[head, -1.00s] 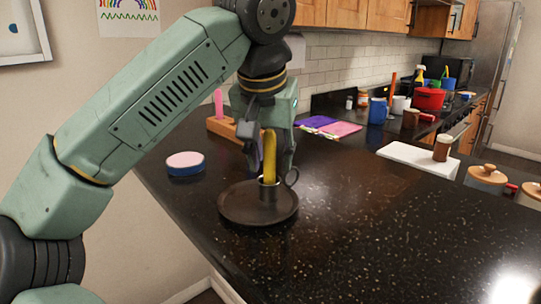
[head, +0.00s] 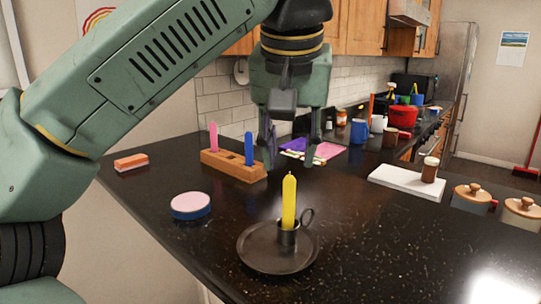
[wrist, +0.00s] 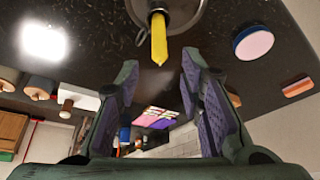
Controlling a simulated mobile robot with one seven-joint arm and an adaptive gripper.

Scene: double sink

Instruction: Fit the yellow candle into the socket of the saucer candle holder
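The yellow candle (head: 289,203) stands upright in the socket (head: 288,238) of the dark saucer candle holder (head: 262,258) on the black counter. In the wrist view the candle (wrist: 159,40) shows beyond the fingertips, with the holder's dish (wrist: 185,12) behind it. My gripper (head: 292,155) is open and empty, above and behind the candle, clear of it. The open fingers (wrist: 158,80) also show in the wrist view with nothing between them. How deep the candle's base sits is hidden by the socket wall.
A wooden block (head: 232,166) holds a pink candle (head: 213,136) and a blue candle (head: 249,149) at the back left. A round pink-topped tin (head: 190,205) lies left of the holder. A white board (head: 400,184) with a jar is at right. The front counter is clear.

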